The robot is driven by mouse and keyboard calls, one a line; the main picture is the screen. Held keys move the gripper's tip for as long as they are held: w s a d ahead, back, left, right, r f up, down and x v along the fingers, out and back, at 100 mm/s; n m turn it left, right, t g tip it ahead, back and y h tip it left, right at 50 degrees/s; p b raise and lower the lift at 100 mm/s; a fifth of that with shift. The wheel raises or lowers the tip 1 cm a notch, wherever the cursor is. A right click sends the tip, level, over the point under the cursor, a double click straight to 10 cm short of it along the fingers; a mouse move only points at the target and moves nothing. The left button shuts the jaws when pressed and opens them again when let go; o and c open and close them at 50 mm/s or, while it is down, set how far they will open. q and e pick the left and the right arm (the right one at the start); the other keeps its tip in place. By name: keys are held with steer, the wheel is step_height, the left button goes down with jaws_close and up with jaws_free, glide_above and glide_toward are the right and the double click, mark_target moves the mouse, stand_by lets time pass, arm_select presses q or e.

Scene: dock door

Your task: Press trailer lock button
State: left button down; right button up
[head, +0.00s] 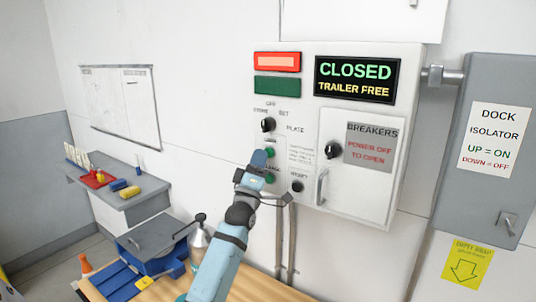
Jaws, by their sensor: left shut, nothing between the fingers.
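The light grey control panel (415,75) is on the wall. Its display (357,80) reads "CLOSED" and "TRAILER FREE". Two green buttons, an upper one (270,153) and a lower one (270,178), sit at the panel's lower left; their small labels are too blurred to read surely, so I cannot tell which is the trailer lock button. My left gripper (258,160) is shut and empty, its tip just left of the upper button in the picture. Whether it touches the panel I cannot tell. It partly covers the lower button's left side. My right gripper is out of view.
A black selector knob (268,125) and a black button (297,186) are near the green ones. The breaker door (345,190) is closed. A dock isolator box (490,140) stands right.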

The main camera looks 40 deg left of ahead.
arm_select(q)
steer(key=shift+w, duration=0.45)
stand_by(0.7)
steer(key=shift+s, duration=0.85)
steer(key=s, duration=0.3)
steer(key=s+p, duration=0.1)
steer(key=s, duration=0.1)
steer(key=shift+d, duration=0.3)
steer(key=shift+w, duration=0.1)
stand_by(0.4)
